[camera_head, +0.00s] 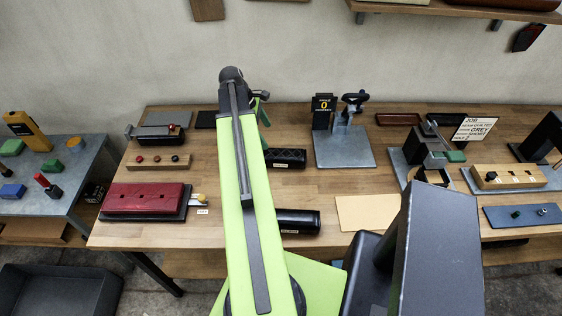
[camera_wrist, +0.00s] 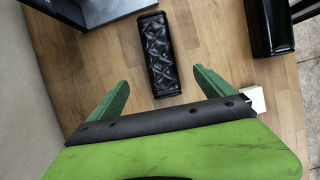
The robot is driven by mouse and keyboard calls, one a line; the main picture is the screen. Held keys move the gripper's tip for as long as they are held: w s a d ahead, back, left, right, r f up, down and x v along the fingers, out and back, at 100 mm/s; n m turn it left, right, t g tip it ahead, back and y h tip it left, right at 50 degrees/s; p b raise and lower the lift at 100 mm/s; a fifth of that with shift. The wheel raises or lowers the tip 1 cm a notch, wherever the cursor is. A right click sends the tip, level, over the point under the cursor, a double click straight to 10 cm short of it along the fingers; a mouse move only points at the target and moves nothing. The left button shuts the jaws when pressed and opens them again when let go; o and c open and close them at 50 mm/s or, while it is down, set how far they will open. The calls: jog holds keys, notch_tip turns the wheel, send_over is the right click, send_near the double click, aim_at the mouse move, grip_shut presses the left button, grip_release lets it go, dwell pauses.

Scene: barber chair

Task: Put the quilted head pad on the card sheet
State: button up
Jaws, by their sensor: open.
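The quilted head pad (camera_head: 287,158) is a black padded block lying on the wooden table, just right of my arm in the head view. Its diamond stitching shows clearly in the wrist view (camera_wrist: 158,52). My gripper (camera_wrist: 161,80) is open and empty. Its green fingers stand on either side of the pad's near end in the wrist view, apart from it; I cannot tell their height. In the head view my gripper (camera_head: 262,108) is mostly hidden behind my arm. The card sheet (camera_head: 367,212) is a flat, bare tan sheet near the table's front edge, right of my arm.
A smooth black pad (camera_head: 298,221) lies nearer the front edge; it also shows in the wrist view (camera_wrist: 268,28). A metal stand (camera_head: 343,148) is right of the quilted pad. A red case (camera_head: 143,197) lies left. Bare wood separates pad and sheet.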

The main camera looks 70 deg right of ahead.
aim_at(283, 153)
jog(key=b+x, duration=0.7)
jog(key=x, duration=0.2)
jog(key=shift+f+b, duration=0.35)
jog(key=shift+f, duration=0.05)
jog(key=shift+s+d, duration=0.1)
jog(key=shift+s, duration=0.05)
jog(key=b+x, duration=0.4)
jog(key=x, duration=0.1)
jog(key=shift+s+f+b, duration=0.1)
jog(key=shift+s+b, duration=0.15)
jog(key=shift+b, duration=0.15)
jog(key=c, duration=1.9)
notch_tip(283, 153, up, 5)
jog(key=p, duration=0.5)
jog(key=s+a+r+p, duration=0.1)
jog(key=s+r+p, duration=0.5)
jog(key=s, duration=0.5)
jog(key=shift+s+a+r, duration=0.2)
jog(key=shift+s+a, duration=0.1)
jog(key=shift+a, duration=0.1)
